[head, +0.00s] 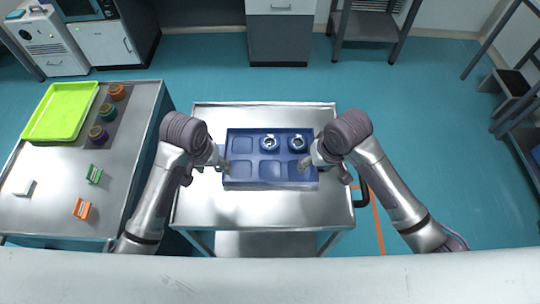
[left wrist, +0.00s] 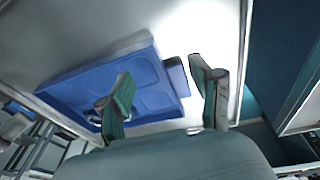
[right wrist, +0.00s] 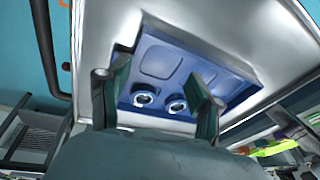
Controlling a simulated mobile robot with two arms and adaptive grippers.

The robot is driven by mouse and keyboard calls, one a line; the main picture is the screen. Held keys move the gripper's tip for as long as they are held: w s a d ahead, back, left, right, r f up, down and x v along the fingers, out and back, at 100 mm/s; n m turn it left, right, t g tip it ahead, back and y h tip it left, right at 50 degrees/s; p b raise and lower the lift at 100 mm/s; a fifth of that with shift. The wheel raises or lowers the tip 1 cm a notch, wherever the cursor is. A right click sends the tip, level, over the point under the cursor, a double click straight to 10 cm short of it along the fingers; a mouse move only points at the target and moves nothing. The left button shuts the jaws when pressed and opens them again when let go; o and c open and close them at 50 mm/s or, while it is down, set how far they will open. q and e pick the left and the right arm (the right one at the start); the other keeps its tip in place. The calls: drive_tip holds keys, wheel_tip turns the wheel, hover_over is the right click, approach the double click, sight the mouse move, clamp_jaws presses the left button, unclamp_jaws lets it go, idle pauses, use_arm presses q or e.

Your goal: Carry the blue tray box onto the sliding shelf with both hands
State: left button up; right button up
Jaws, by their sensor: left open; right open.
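The blue tray box (head: 270,178) lies flat on a steel cart top, with several square recesses; two metal ring-like parts (head: 269,142) (head: 297,142) sit in its back recesses. My left gripper (head: 221,163) is open at the tray's left side, and in the left wrist view its fingers (left wrist: 160,70) straddle a blue side tab (left wrist: 178,76). My right gripper (head: 309,162) is open at the tray's right side; in the right wrist view the tray (right wrist: 190,62) shows beyond and between its fingers (right wrist: 148,80). Contact cannot be told. I cannot tell which shelf slides.
The steel cart (head: 260,212) has free room around the tray and a black handle (head: 362,193) at right. A left table (head: 60,175) holds a green tray (head: 60,110), colored round parts and small clips. A rack (head: 370,25) stands at the back, another shelf unit (head: 515,85) at right.

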use_arm(q)
drive_tip(key=w+r, duration=0.7)
drive_tip(key=shift+a+n+g+y, duration=0.2)
drive_tip(key=shift+n+g+y, duration=0.1)
drive_tip(key=shift+n+y, duration=0.1)
use_arm(e)
drive_tip(key=w+d+r+m+h, duration=0.1)
drive_tip(key=w+d+r, duration=0.2)
drive_tip(key=w+r, duration=0.3)
drive_tip(key=shift+w+d+m+g+h, duration=0.3)
drive_tip(key=shift+w+d+m+h, duration=0.1)
drive_tip(key=shift+w, duration=0.1)
use_arm(q)
drive_tip(key=shift+w+f, duration=0.1)
drive_tip(key=shift+w, duration=0.05)
use_arm(e)
drive_tip(key=shift+w+a, duration=0.1)
use_arm(q)
drive_tip(key=f, duration=0.4)
drive_tip(key=w+f, duration=0.1)
drive_tip(key=f, duration=0.8)
drive_tip(key=shift+w+f, duration=0.35)
drive_tip(key=shift+f, duration=0.05)
use_arm(e)
drive_tip(key=f, duration=0.4)
drive_tip(key=w+f, duration=0.1)
drive_tip(key=f, duration=0.8)
drive_tip(key=shift+w+f, duration=0.35)
